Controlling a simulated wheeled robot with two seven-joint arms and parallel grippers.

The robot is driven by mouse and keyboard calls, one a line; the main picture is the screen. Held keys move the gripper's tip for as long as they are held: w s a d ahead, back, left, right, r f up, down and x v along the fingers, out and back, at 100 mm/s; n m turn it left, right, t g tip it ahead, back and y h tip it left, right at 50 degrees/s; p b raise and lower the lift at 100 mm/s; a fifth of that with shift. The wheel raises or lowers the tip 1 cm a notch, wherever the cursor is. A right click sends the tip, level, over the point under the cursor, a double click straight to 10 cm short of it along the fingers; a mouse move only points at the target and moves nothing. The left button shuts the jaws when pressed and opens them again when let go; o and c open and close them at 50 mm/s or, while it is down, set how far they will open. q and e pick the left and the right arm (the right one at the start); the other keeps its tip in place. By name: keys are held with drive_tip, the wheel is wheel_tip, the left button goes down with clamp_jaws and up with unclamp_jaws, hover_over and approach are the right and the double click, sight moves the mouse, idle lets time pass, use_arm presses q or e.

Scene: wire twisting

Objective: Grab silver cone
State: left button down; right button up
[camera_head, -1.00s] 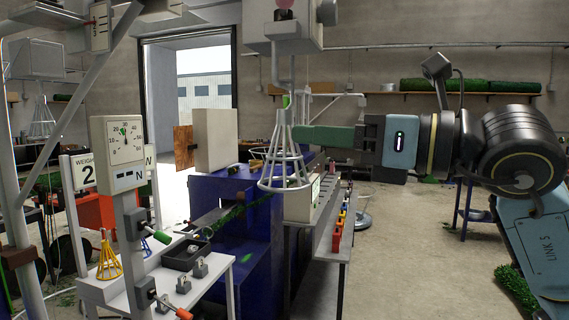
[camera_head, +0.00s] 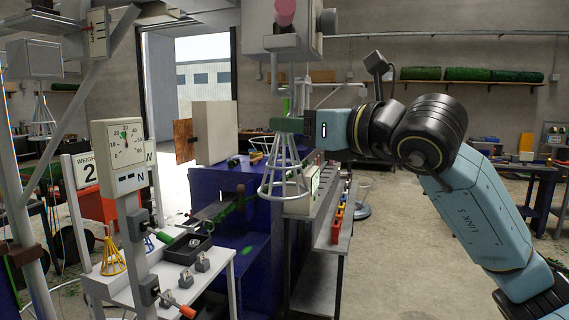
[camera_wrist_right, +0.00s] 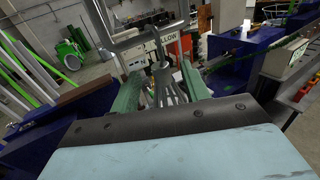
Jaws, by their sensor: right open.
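The silver cone (camera_head: 284,180), an open cage of thin bars with a ring at its base, hangs upright below a grey machine head. My right gripper (camera_head: 285,125) is at the narrow top of the cone, with a green finger across its upper bars. In the right wrist view, the two green fingers of the gripper (camera_wrist_right: 163,88) stand apart, with the cone's bars (camera_wrist_right: 168,82) between them. I see a gap beside the bars, so the fingers are not closed on them. My left gripper is not in view.
The grey machine head (camera_head: 283,40) is directly above. A yellow cone (camera_head: 112,255) is on a white table at the left. Open floor lies at the right.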

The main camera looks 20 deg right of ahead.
drive_tip(key=x, duration=0.1)
drive_tip(key=p+x, duration=0.1)
drive_tip(key=shift+w+a+r, duration=0.1)
drive_tip(key=shift+w+r, duration=0.15)
drive_tip(key=shift+w, duration=0.1)
drive_tip(key=shift+w+a+f, duration=0.1)
drive_tip(key=shift+w+a, duration=0.15)
drive_tip(key=shift+w, duration=0.15)
clamp_jaws()
